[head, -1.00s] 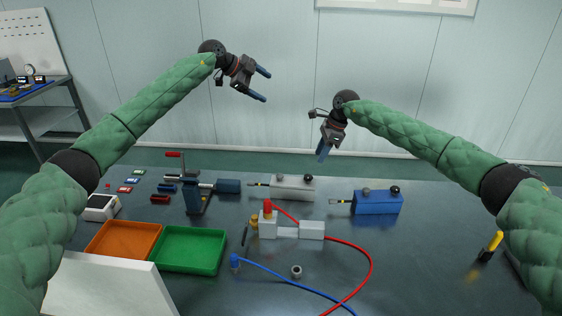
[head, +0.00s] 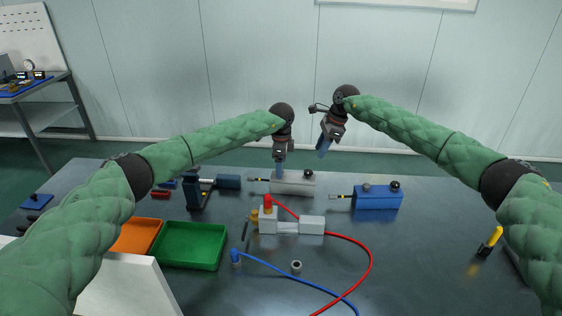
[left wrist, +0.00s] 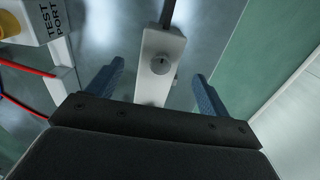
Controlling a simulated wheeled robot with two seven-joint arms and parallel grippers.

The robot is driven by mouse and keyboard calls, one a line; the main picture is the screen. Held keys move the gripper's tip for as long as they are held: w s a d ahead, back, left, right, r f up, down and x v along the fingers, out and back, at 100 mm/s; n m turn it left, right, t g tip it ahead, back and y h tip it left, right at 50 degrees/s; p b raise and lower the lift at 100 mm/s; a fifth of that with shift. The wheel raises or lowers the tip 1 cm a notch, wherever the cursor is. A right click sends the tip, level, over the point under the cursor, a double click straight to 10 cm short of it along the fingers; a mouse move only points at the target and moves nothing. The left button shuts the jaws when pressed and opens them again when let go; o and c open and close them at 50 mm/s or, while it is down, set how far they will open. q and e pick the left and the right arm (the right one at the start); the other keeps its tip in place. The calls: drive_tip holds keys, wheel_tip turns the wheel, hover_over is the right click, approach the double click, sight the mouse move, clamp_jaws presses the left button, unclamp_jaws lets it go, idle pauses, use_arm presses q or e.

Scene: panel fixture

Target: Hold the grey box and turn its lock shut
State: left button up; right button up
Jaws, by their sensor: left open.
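The grey box (head: 295,186) stands at the back middle of the table, with a dark round knob on its top right. In the left wrist view the pale box (left wrist: 155,92) lies between my fingers, with a round grey lock (left wrist: 162,63) showing a small dark slot. My left gripper (head: 281,173) points down just above the box's left part in the head view. Its blue fingers are apart, one on each side of the box in the left wrist view, with visible gaps. My right gripper (head: 324,148) hangs higher, behind and right of the grey box; its fingers overlap from here.
A blue box (head: 377,199) with a similar knob stands right of the grey box. The test port block (head: 289,227) with red hose is in front. A green tray (head: 190,266), orange tray (head: 134,235) and clamp stand (head: 193,195) are left.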

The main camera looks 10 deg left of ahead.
sight(293, 184)
use_arm(q)
drive_tip(key=shift+f, duration=3.5)
drive_tip(key=c, duration=1.4)
use_arm(e)
drive_tip(key=shift+o, duration=0.4)
